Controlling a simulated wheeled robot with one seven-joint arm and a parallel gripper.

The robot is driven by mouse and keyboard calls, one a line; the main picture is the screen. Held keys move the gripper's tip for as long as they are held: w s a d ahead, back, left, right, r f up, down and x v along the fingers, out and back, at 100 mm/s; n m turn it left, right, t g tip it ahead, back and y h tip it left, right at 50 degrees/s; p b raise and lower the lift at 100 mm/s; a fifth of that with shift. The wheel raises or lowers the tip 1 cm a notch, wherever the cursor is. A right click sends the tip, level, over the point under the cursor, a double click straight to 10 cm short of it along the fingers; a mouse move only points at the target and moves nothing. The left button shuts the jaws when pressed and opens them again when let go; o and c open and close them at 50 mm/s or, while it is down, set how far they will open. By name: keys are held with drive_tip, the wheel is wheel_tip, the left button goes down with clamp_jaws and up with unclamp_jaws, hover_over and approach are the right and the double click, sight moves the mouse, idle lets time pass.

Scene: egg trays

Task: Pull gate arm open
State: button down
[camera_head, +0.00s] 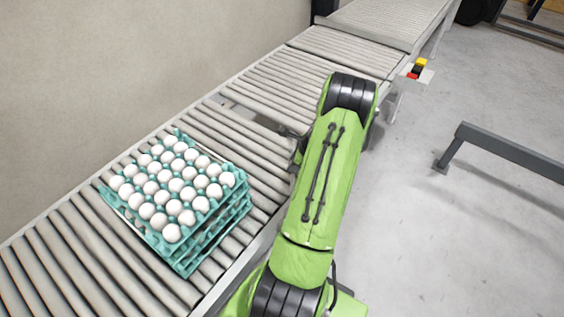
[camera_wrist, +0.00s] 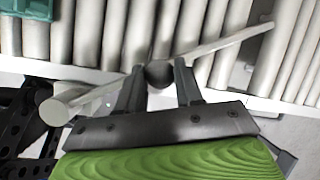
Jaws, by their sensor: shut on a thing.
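The gate arm (camera_wrist: 222,44) is a thin pale bar that runs slantwise across the conveyor rollers in the wrist view. It has a round end at the lower left and a dark round knob (camera_wrist: 160,73) near its middle. My gripper (camera_wrist: 158,71) has its two fingers on either side of this knob and is shut on it. In the head view my green arm hides the gripper and most of that spot.
A stack of teal egg trays (camera_head: 190,263) with white eggs lies on the roller conveyor (camera_head: 110,262), left of my arm. A corner of it shows in the wrist view (camera_wrist: 35,9). A wall borders the conveyor's left. A grey rail (camera_head: 510,152) stands on the floor at right.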

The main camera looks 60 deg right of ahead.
drive_tip(key=s+d+m+g+h, duration=0.1)
drive_tip(key=s+m+h, duration=0.1)
drive_tip(key=s+m, duration=0.3)
drive_tip(key=shift+s+d, duration=0.3)
drive_tip(key=shift+s, duration=0.6)
drive_tip(key=shift+r, duration=0.1)
drive_tip(key=c, duration=0.8)
unclamp_jaws()
drive_tip(key=shift+o, duration=0.2)
drive_tip(key=p+v, duration=0.1)
drive_tip(key=v, duration=1.4)
drive_tip(key=shift+s+a+r, duration=0.15)
drive_tip(key=shift+r, duration=0.1)
